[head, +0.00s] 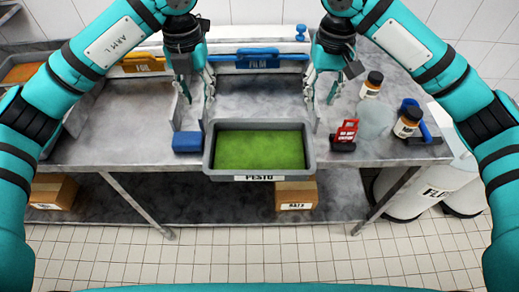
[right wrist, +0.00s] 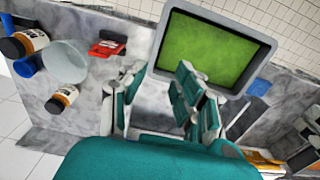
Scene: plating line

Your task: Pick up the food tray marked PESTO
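The food tray marked PESTO (head: 225,173) is a grey tray filled with green. It sits on the steel table at its front edge, its white label facing front. It also shows at the top of the right wrist view (right wrist: 270,45). My left gripper (head: 196,96) hangs open and empty behind the tray's left end, apart from it. My right gripper (head: 320,97) hangs open behind the tray's right end, also apart from it. In the right wrist view its two fingers (right wrist: 155,105) are spread with nothing between them.
A blue block (head: 187,142) stands left of the tray. Blue FILM (head: 258,64) and yellow FOIL (head: 143,67) boxes stand behind.

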